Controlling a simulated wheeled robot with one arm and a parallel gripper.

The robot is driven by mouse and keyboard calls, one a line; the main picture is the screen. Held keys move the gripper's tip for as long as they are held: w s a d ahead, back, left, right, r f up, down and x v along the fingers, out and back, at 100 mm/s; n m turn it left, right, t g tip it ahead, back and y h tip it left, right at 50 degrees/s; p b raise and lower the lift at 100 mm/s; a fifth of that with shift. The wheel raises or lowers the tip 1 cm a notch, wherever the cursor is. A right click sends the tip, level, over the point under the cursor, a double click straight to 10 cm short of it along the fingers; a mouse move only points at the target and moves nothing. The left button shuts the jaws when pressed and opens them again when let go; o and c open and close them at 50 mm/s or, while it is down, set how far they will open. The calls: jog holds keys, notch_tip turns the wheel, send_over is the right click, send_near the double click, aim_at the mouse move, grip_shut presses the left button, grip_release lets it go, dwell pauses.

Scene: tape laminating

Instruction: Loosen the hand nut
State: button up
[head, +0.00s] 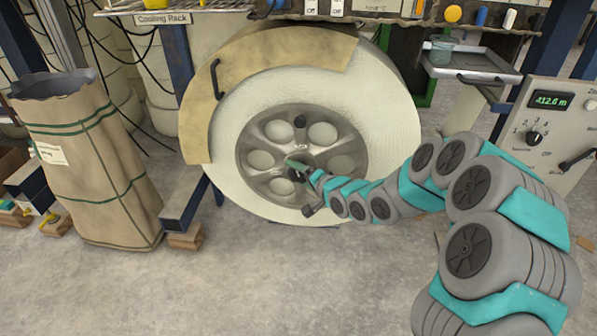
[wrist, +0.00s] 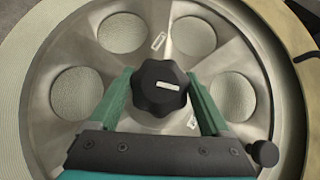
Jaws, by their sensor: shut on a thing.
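The hand nut (wrist: 162,90) is a black lobed knob with a small pale label, at the centre of the metal hub (wrist: 105,62) in the wrist view. In the head view the hub (head: 262,128) sits in the middle of a big white tape roll (head: 390,120). My gripper (wrist: 160,77) has its green fingers on both sides of the nut and is shut on it. In the head view my gripper (head: 299,167) reaches the hub centre from the lower right and partly hides the nut.
A tan curved guard (head: 222,75) with a black handle (head: 216,78) covers the roll's upper left. A tall paper sack (head: 85,165) stands at left. A control panel (head: 545,120) is at right. A small tray (head: 470,62) holds a cup. The floor in front is mostly clear.

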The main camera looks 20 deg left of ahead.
jog(key=shift+n+h, duration=0.8)
jog(key=shift+h, duration=0.3)
jog(key=shift+f+n+h+b, duration=0.15)
jog(key=shift+n+h+b, duration=0.45)
jog(key=shift+h+b, duration=0.35)
jog(key=n+h+b, duration=0.2)
jog(key=h+b, duration=0.2)
jog(key=n+t+h+b, duration=0.1)
jog(key=n+h+b, duration=0.1)
jog(key=h+b, duration=0.2)
jog(key=shift+w, duration=0.1)
jog(key=n+t+h+b, duration=0.1)
jog(key=n+h+b, duration=0.1)
jog(key=shift+h, duration=0.35)
jog(key=shift+t+h, duration=0.3)
jog(key=o, duration=1.2)
